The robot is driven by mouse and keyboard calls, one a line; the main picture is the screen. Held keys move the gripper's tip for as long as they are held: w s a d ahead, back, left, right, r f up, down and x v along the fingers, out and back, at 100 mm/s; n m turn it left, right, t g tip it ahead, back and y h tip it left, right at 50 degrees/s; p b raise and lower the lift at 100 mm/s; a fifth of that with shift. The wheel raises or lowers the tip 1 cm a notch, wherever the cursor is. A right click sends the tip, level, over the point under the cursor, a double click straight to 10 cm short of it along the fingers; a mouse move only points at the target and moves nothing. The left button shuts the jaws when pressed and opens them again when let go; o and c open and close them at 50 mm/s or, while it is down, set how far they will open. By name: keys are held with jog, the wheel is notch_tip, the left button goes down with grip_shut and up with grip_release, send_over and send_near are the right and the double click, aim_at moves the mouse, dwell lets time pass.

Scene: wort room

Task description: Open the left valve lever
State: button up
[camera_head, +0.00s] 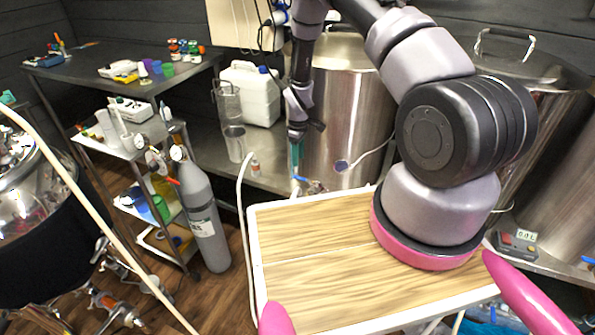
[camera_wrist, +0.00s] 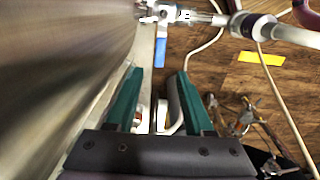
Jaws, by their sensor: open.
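The left valve (camera_wrist: 172,14) is a metal fitting on the side of the left steel kettle (camera_head: 345,115). Its blue lever (camera_wrist: 161,50) extends from the fitting toward my gripper in the wrist view. In the head view the blue lever (camera_head: 301,179) is small, just below the fingers. My gripper (camera_wrist: 160,95) has teal fingers spread apart with nothing held between them. The lever lies ahead of the fingertips, roughly in line with the gap, and looks apart from them. In the head view my gripper (camera_head: 296,152) points down beside the kettle; its far finger is hard to make out.
A hose (camera_wrist: 290,35) joins the valve through a round fitting. The kettle wall is close on the left in the wrist view. A second kettle (camera_head: 525,95) stands at right. A white jug (camera_head: 250,95) and a gas cylinder (camera_head: 203,215) stand left of my gripper.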

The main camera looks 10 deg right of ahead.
aim_at(298, 176)
notch_tip(298, 176, down, 8)
jog(key=shift+f, duration=0.15)
dwell(0.3)
grip_shut()
dwell(1.3)
